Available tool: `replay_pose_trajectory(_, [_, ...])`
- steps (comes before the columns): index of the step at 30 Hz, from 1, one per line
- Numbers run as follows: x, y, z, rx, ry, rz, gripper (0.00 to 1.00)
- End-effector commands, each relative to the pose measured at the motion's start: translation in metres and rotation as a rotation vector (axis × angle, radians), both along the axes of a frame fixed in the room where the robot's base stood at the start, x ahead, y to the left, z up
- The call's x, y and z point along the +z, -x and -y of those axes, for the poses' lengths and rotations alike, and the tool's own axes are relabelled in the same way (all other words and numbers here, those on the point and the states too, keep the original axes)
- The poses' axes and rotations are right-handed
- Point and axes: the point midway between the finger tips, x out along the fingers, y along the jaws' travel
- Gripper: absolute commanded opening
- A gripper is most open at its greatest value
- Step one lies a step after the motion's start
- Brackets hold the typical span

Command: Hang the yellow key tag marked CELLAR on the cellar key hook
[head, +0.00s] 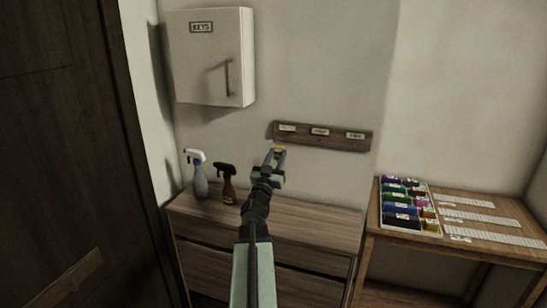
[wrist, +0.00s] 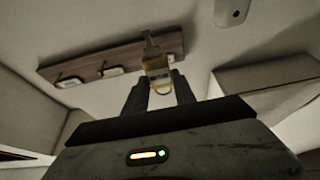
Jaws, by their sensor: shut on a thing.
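My gripper (head: 276,154) is raised in front of the wall, shut on the yellow key tag (head: 278,149). The tag also shows between the fingers in the wrist view (wrist: 157,72), with a ring at one end; its lettering cannot be read. A dark wooden hook board (head: 322,142) is on the wall just beyond and to the right of the gripper. It carries three small labels, too small to read, at left (head: 287,128), middle (head: 320,132) and right (head: 355,136). In the wrist view the board (wrist: 120,52) lies behind the tag, which overlaps its right part. I cannot tell whether they touch.
A white KEYS cabinet (head: 211,57) hangs at the upper left of the board. A grey spray bottle (head: 200,180) and a brown one (head: 229,186) stand on the wooden dresser (head: 300,223) below. A side table (head: 470,240) at right holds a tray of coloured items (head: 436,232).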

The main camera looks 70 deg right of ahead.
Motion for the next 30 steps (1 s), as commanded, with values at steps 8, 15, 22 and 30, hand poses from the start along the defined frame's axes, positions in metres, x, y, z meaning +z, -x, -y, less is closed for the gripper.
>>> replay_pose_trajectory(8, [-0.002,-0.004,0.017,0.003,0.000,0.000,0.00])
replay_pose_trajectory(15, [-0.003,-0.005,0.033,0.004,0.000,-0.001,0.00])
replay_pose_trajectory(22, [-0.005,-0.006,0.049,0.004,0.000,0.000,0.00])
replay_pose_trajectory(30, [-0.007,-0.008,0.068,0.004,0.000,-0.002,0.00])
